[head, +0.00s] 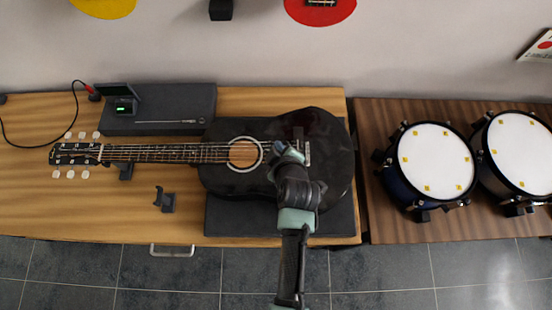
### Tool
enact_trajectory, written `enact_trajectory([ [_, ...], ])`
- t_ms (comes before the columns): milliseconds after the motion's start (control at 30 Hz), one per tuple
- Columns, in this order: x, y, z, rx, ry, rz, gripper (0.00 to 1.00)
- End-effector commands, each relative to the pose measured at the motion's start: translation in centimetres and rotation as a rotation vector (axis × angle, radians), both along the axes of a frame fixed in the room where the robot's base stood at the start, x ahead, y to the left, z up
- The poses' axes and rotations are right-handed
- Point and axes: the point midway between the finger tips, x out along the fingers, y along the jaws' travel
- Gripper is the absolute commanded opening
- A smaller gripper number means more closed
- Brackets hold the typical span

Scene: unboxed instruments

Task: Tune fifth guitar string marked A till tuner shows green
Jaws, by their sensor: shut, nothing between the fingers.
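A black acoustic guitar (232,182) lies flat on the wooden bench, its neck pointing left. Its headstock (78,153) has white tuning pegs along both edges; the letter marks are too small to read, so I cannot tell which peg is A. The tuner (124,106) sits on a dark box behind the neck, and its small screen shows green. My gripper (290,150) is over the guitar body, right of the sound hole (245,154) and far from the pegs. It is shut and empty; its fingertips are mostly hidden by my wrist.
A dark box (190,98) with a thin rod on top stands behind the neck. A neck support (125,171) and a loose black bracket (164,199) are near the neck. Two drums (436,160) (525,150) stand on the right table. The bench's front left is mostly clear.

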Motion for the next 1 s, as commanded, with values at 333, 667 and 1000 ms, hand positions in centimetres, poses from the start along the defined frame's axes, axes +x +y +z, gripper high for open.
enact_trajectory([
  [333, 0.0, 0.0, -4.6, 0.0, -0.002, 0.001, 0.0],
  [667, 0.0, 0.0, -4.6, -0.001, -0.001, 0.0, 0.0],
  [1000, 0.0, 0.0, -4.6, -0.001, 0.0, 0.001, 0.0],
])
